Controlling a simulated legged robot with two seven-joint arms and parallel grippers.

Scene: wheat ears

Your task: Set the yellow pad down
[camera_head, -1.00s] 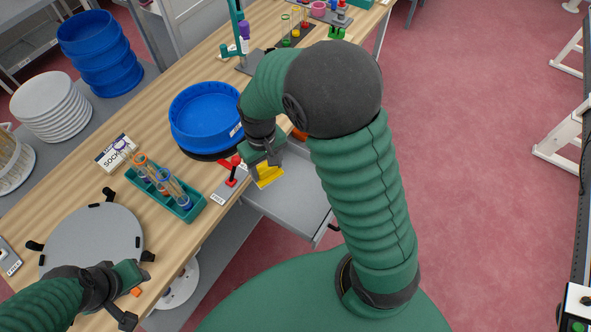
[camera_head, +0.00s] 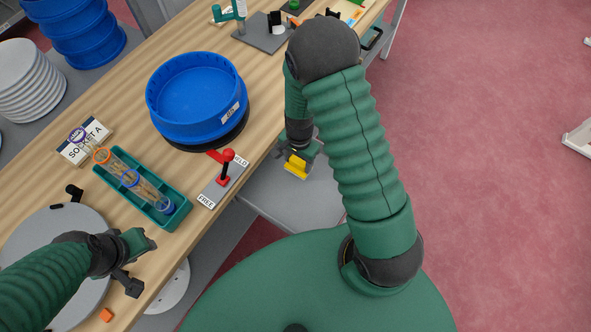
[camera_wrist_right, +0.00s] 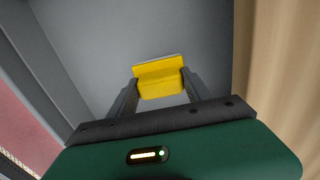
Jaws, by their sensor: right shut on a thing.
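The yellow pad (camera_head: 296,166) is a small yellow block in my right gripper (camera_head: 297,160), over the open grey drawer (camera_head: 268,192) below the table's front edge. In the right wrist view the pad (camera_wrist_right: 160,80) sits between the two dark fingers of the right gripper (camera_wrist_right: 160,88), which are shut on it. The grey drawer floor (camera_wrist_right: 130,35) lies behind it; I cannot tell whether the pad touches it.
A blue sieve (camera_head: 197,98) stands on the wooden table. A red lever on a grey plate (camera_head: 222,180) is near the table edge, beside a teal rack (camera_head: 145,190) with tubes. The round grey plate (camera_head: 50,235) is at left.

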